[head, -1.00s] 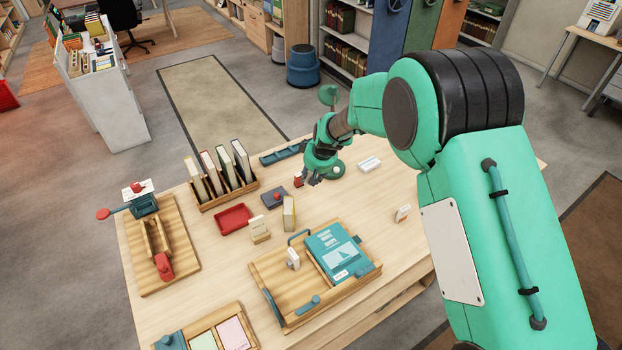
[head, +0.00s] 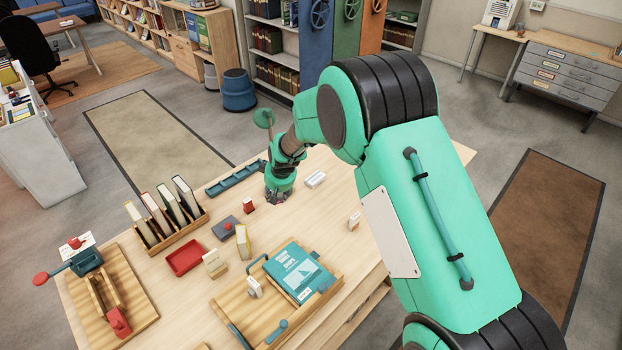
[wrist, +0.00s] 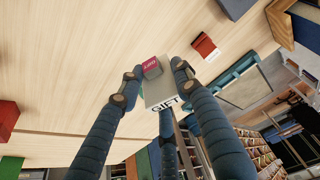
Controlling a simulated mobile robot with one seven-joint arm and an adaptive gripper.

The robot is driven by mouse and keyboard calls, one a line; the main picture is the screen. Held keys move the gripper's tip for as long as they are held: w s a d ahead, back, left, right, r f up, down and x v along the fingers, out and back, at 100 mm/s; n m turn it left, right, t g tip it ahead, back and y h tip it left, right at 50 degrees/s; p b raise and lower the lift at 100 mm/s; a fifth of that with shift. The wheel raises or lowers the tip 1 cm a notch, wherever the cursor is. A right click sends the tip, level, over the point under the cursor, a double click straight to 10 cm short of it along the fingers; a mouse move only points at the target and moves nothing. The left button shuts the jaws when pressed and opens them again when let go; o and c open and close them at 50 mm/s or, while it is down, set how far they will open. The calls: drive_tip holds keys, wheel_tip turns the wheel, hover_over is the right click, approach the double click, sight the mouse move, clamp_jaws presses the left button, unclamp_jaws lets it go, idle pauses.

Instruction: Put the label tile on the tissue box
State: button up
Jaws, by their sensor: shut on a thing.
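My gripper (wrist: 155,85) is shut on a pale grey piece with dark "GIFT" lettering, which I take for the label tile (wrist: 160,92). A red part with white lettering shows at its upper end; I cannot tell whether it belongs to the tile. In the head view my gripper (head: 278,197) is low over the back of the table, and the tile is too small to make out. A low white box (head: 315,179), perhaps the tissue box, lies just right of the gripper. I cannot confirm which object is the tissue box.
A teal tray (head: 235,179) lies behind. A book rack (head: 165,228), red tray (head: 185,257) and wooden tray (head: 227,300) are further left and forward.

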drive_tip(key=w+d+f+m+h+p, duration=0.1)
drive_tip(key=w+d+m, duration=0.1)
drive_tip(key=d, duration=0.6)
drive_tip(key=w+d+f+m+h+p, duration=0.1)
drive_tip(key=w+d, duration=0.3)
drive_tip(key=d, duration=0.5)
drive_tip(key=shift+w+d+m+t+p, duration=0.2)
drive_tip(key=shift+m+t+p, duration=0.1)
drive_tip(key=shift+m, duration=0.4)
drive_tip(key=shift+w, duration=0.1)
approach(315, 174)
drive_tip(key=shift+w+a+f+b, duration=0.1)
drive_tip(key=shift+w+f+b, duration=0.1)
drive_tip(key=shift+w, duration=0.2)
drive_tip(key=shift+w+a+f+b, duration=0.1)
drive_tip(key=shift+w+b, duration=0.05)
drive_tip(key=shift+w, duration=0.3)
drive_tip(key=shift+f, duration=1.7)
drive_tip(key=shift+f+b, duration=0.15)
drive_tip(key=shift+b, duration=0.15)
drive_tip(key=o, duration=1.2)
drive_tip(key=shift+c, duration=0.2)
